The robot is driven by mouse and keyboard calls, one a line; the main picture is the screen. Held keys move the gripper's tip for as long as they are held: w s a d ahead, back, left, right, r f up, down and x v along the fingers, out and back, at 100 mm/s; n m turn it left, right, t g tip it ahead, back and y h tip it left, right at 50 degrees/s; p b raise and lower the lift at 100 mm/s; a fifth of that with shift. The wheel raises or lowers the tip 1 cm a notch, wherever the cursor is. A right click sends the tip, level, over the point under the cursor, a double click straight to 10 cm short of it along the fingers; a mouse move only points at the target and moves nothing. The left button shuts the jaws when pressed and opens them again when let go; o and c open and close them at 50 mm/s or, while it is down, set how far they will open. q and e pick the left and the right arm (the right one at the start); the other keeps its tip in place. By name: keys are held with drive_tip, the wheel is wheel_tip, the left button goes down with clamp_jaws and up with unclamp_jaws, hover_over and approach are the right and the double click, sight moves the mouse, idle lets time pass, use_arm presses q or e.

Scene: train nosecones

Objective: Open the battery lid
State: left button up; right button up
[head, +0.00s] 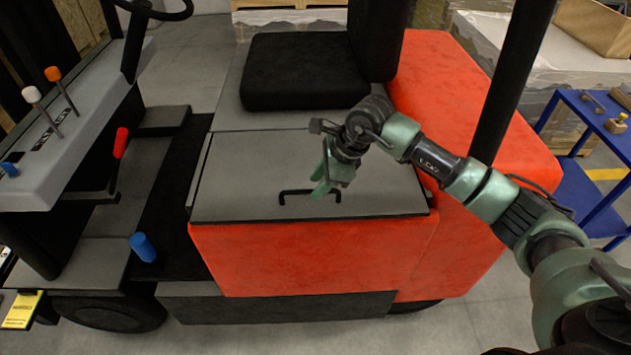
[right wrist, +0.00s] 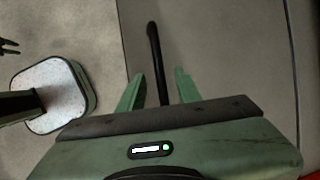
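The battery lid (head: 240,180) is a flat grey panel on top of the red forklift body, and it lies closed. A black bar handle (head: 310,192) stands near its front edge. My right gripper (head: 322,188), with green fingers, is above the lid at the handle. In the right wrist view, the handle (right wrist: 153,60) runs between the two fingers of the right gripper (right wrist: 157,86). The fingers are open, with a gap on each side of the bar. My left gripper is not seen in the head view.
A black seat (head: 300,75) stands behind the lid, and a black post (head: 510,85) rises on the right. A control panel (head: 85,125) with levers is at the left. A blue cart (head: 590,135) is at the far right.

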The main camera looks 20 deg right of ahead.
drive_tip(key=shift+x, duration=0.85)
clamp_jaws()
idle(0.8)
